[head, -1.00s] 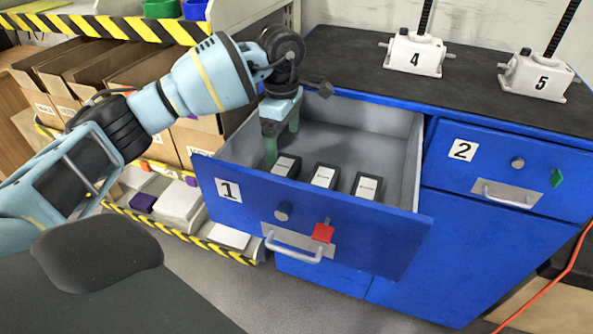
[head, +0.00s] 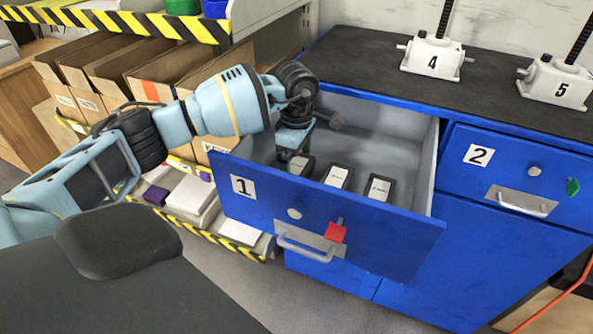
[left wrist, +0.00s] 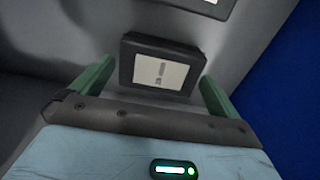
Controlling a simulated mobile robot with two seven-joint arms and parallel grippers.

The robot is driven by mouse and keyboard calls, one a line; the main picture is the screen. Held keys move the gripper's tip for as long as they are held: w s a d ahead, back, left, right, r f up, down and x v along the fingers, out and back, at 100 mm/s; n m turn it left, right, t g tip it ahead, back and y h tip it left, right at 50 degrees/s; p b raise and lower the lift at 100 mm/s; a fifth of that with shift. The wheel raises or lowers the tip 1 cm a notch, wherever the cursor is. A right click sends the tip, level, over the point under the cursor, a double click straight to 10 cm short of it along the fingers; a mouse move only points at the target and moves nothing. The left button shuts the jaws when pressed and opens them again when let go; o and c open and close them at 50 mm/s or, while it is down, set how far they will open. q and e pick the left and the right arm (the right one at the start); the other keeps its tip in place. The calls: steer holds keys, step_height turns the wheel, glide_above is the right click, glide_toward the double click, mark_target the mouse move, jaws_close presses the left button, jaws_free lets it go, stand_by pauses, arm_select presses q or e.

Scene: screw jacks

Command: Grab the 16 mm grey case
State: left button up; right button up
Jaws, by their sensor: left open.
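Three dark cases with white labels lie in the open drawer 1 (head: 330,232): a left one (head: 301,166), a middle one (head: 337,177) and a right one (head: 379,188). The label sizes are too small or blurred to read surely. My left gripper (head: 289,158) is down in the drawer at the left case and partly hides it. In the left wrist view, this left case (left wrist: 160,67) lies between the tips of the two green fingers (left wrist: 156,77), with a gap on each side. The gripper is open and holds nothing. My right gripper is out of view.
The drawer's blue front and grey side walls surround the gripper. Closed drawer 2 (head: 520,175) is to the right. Screw jacks 4 (head: 432,57) and 5 (head: 556,85) stand on the black worktop (head: 370,60). Cardboard boxes (head: 165,75) stand at the left.

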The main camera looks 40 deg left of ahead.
mark_target(297, 165)
arm_select(q)
steer(key=shift+f, duration=0.3)
steer(key=shift+c, duration=0.4)
steer(key=shift+r, duration=0.1)
steer(key=c, duration=0.9)
steer(key=shift+o, duration=0.2)
step_height(297, 165, up, 10)
